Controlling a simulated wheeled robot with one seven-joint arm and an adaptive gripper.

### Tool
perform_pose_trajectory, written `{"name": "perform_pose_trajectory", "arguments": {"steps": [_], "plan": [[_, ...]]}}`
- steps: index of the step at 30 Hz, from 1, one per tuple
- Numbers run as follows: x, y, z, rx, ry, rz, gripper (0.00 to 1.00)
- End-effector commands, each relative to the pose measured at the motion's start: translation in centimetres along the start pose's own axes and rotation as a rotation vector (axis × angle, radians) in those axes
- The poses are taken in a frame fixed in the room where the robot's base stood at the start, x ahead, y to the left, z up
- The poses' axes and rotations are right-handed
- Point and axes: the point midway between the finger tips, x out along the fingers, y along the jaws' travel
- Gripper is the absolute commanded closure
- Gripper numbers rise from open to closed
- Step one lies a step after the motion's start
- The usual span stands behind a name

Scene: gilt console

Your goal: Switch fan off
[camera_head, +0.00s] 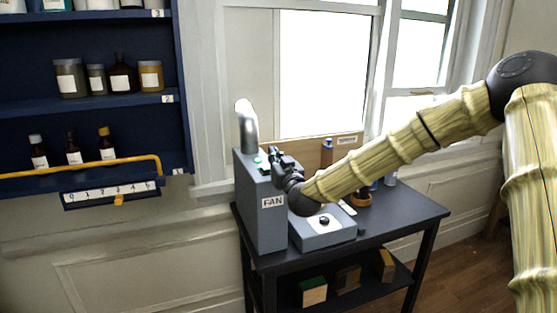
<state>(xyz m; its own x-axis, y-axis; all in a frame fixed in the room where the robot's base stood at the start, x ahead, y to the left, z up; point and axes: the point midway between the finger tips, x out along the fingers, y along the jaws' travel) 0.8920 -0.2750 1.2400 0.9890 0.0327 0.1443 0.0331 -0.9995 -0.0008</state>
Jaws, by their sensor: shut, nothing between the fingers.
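The fan unit (262,225) is a tall grey box with a white "FAN" label on its front. It stands at the left end of a dark table. A bent silver pipe (248,128) rises from its top. A small green spot (258,160) shows on the top of the box. My gripper (273,154) is at the top right of the box, close to the green spot. It is shut and empty. I cannot tell whether it touches the box. My gripper hides part of the box's top, and no switch shows clearly.
The dark table (405,212) also bears a low grey device (322,236) with a dark knob, right of the fan unit. Small boxes (314,291) sit on its lower shelf. A blue wall shelf (95,105) with jars and bottles is at left. A window is behind.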

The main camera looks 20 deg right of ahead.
Motion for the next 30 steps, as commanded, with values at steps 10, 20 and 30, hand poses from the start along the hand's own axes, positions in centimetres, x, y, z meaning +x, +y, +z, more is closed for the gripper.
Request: {"name": "perform_pose_trajectory", "arguments": {"steps": [10,20,30], "plan": [[2.8,0.0,1.2,0.001,-0.003,-0.001,1.0],[2.0,-0.1,3.5,0.0,-0.002,-0.001,1.0],[1.9,-0.1,3.8,0.0,0.0,-0.001,1.0]]}}
